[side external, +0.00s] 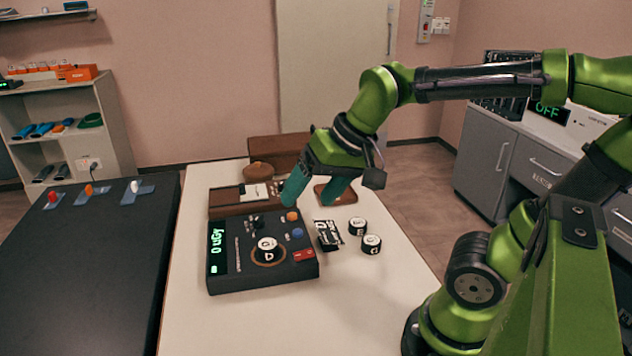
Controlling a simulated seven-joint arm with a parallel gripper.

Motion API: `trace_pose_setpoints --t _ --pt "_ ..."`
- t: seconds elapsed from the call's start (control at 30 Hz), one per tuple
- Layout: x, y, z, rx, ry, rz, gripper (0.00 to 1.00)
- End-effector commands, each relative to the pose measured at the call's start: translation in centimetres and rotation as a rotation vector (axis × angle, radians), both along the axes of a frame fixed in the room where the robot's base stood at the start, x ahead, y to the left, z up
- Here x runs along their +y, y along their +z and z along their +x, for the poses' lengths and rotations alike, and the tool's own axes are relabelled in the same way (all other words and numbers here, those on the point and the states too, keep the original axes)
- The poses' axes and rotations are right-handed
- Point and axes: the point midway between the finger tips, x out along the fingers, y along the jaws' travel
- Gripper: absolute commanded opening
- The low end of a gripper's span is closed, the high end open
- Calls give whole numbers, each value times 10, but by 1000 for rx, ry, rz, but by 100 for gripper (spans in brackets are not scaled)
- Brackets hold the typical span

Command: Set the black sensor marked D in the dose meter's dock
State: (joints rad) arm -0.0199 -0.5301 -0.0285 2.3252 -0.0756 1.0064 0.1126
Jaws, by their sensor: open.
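The dose meter (225,279) is a black box on the white table, with a green display reading "0 uGy". A small round black sensor with a white top (267,243) stands upright on it, inside a copper-coloured ring, and a D shows on its front. I cannot tell whether it is fully seated in the dock. My gripper (312,194) has two teal fingers spread apart, empty, above and behind the meter's far right corner, clear of the sensor.
Two similar black-and-white pucks (357,226) (371,244) stand right of the meter, beside a black-and-white packet (328,234). Brown cases (232,202) lie behind the meter. A black table (90,270) is at left. The table's front is clear.

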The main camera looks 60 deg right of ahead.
Motion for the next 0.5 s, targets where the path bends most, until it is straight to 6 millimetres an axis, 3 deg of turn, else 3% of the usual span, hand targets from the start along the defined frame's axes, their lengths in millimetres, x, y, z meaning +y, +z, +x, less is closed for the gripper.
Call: trace_pose_setpoints --t 0.1,0.2,0.5 --pt "4 -3 -22 -97 59 -29 77" --pt "5 -6 -31 -139 87 -45 77" --pt "6 -7 -34 -156 98 -53 77"
